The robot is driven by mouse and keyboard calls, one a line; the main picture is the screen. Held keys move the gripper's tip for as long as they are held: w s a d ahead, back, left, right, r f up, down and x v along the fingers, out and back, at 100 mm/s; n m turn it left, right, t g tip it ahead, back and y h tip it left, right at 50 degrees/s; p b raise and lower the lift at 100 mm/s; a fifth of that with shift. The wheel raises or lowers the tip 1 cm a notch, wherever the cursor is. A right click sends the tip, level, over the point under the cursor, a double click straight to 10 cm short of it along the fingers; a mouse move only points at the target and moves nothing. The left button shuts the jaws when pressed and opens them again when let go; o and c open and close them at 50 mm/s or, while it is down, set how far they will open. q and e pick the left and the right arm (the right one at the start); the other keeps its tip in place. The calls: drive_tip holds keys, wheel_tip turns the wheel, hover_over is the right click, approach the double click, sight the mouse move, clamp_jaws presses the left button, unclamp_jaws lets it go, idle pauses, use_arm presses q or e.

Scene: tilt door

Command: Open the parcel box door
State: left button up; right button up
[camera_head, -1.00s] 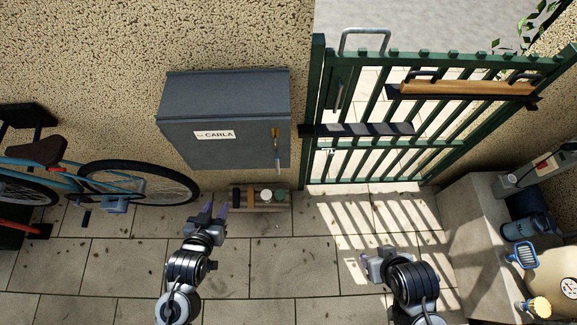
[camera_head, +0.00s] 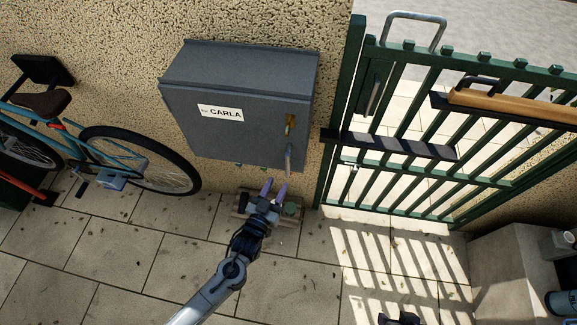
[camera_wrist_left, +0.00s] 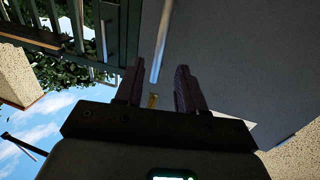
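The grey parcel box (camera_head: 235,110) hangs on the wall with its front door shut and a white "CARLA" label (camera_head: 221,113). A metal bar handle (camera_head: 288,160) is at the door's lower right, below a brass-coloured piece (camera_head: 290,124). My left gripper (camera_head: 273,188) is open and empty, just below the box and a little left of the handle. In the left wrist view, the handle (camera_wrist_left: 161,45) lines up with the gap between the two open fingers (camera_wrist_left: 160,86); contact cannot be told. My right gripper (camera_head: 400,319) is barely visible at the bottom edge.
A green barred gate (camera_head: 400,175) stands right of the box, with a dark crossbar (camera_head: 392,144) near the box's right side. A bicycle (camera_head: 125,160) leans at the left. A low crate (camera_head: 241,214) with small items sits under the box. The paved floor in front is mostly clear.

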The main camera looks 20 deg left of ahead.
sight(287, 165)
use_arm(q)
drive_tip(key=w, duration=0.9)
drive_tip(key=shift+d, duration=0.15)
clamp_jaws()
